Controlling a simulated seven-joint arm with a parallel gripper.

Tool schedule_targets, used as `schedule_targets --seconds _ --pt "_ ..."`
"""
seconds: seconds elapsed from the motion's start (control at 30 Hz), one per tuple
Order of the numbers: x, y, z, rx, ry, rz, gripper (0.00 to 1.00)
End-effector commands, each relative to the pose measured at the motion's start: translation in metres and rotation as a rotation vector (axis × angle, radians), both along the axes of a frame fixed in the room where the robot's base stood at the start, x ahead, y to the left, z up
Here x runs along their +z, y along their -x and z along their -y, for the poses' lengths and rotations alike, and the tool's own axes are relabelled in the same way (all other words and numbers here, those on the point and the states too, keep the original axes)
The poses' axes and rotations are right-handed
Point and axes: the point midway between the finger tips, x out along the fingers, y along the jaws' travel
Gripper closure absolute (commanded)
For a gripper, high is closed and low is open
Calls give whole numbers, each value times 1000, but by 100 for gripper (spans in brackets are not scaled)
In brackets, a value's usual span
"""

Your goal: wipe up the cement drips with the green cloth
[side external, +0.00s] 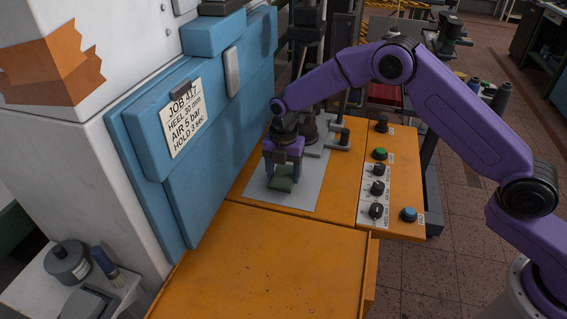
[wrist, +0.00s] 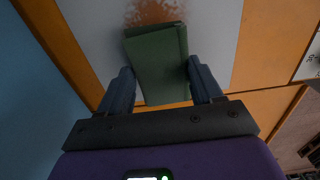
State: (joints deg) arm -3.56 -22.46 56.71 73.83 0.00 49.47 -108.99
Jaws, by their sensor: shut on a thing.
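The green cloth (side external: 283,184) is a folded pad at the grey plate on the orange bench, below my gripper (side external: 284,168). In the wrist view the cloth (wrist: 157,62) stands between the two dark fingers of my gripper (wrist: 160,78), which is shut on it. Whether the cloth presses on the plate is hard to tell. A reddish-brown speckled smear (wrist: 152,11), likely cement, lies on the plate just beyond the cloth's far edge and runs out of the picture top. The smear cannot be made out in the side view.
The grey plate (side external: 258,190) lies beside a blue machine panel (side external: 215,130) with a job card (side external: 185,115). Right of it is a control strip with knobs (side external: 377,188) and a blue button (side external: 408,214). The front orange surface (side external: 270,265) is clear apart from small dark specks.

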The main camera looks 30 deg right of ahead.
Motion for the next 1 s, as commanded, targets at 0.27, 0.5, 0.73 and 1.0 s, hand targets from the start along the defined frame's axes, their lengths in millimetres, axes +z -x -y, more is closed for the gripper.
schedule_targets --seconds 0.27,0.5,0.73,1.0 --pt "-21 -10 10 -3 -1 2 59" --pt "-21 -25 25 -2 0 1 59" --pt "-21 -40 40 -2 -1 1 59" --pt "-21 -57 57 -2 0 0 59"
